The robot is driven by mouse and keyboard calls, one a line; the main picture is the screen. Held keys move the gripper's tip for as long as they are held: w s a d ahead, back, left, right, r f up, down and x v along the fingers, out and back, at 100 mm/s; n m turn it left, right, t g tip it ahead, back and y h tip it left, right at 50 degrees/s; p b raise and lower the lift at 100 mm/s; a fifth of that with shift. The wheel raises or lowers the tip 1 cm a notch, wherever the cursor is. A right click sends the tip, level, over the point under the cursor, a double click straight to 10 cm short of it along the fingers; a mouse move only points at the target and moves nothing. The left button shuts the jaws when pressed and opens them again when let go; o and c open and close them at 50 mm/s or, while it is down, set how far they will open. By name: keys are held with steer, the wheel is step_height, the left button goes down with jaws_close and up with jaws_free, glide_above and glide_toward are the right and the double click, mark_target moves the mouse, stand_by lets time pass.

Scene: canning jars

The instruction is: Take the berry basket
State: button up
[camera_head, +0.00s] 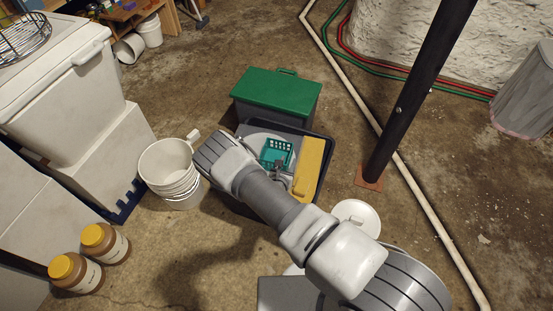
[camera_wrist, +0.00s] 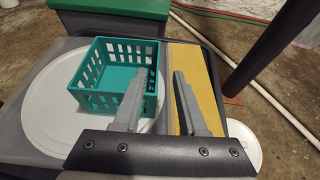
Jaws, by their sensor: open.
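The berry basket (camera_wrist: 88,88) is a small teal, open-topped basket with slotted walls. It sits on a white round disc (camera_wrist: 40,125) in the wrist view, and it also shows in the head view (camera_head: 272,152). My gripper (camera_wrist: 162,75) is open, with its fingers at the basket's right side. The left finger overlaps the basket's right wall in the picture, and the right finger lies over a yellow block (camera_wrist: 185,60). I cannot tell whether the fingers touch the basket or straddle its wall. Part of its near right side is hidden by the left finger.
A dark tray (camera_head: 328,150) holds the disc and yellow block. A green-lidded box (camera_head: 277,90) stands behind it. White buckets (camera_head: 167,165) stand left, and a dark post (camera_head: 415,95) rises right. A white round lid (camera_head: 357,215) lies near my arm.

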mark_target(290, 155)
steer(key=b+x, duration=0.2)
steer(key=x, duration=0.3)
steer(key=shift+w+a+r+b, duration=0.1)
steer(key=shift+w+a+b, duration=0.05)
steer(key=shift+w+b, duration=0.15)
steer(key=shift+s, duration=0.1)
jaws_close()
steer(key=shift+r, duration=0.1)
